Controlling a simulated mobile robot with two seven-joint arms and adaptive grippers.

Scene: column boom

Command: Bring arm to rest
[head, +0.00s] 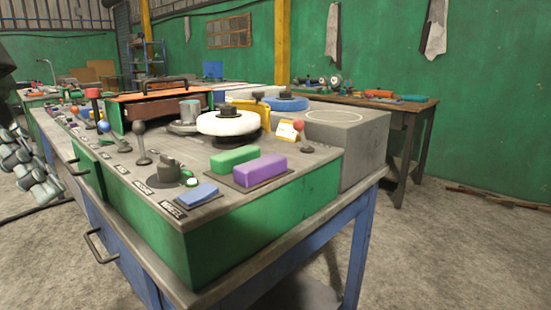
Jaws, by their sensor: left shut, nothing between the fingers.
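My left gripper (38,178) is at the left edge, grey and jointed, partly cut off by the frame. It is shut and holds nothing. It is left of the green control bench (235,235) and appears apart from it. A dark shape above it at the left edge is too cropped to make out. My right gripper is not in view.
A wooden table (400,106) stands behind.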

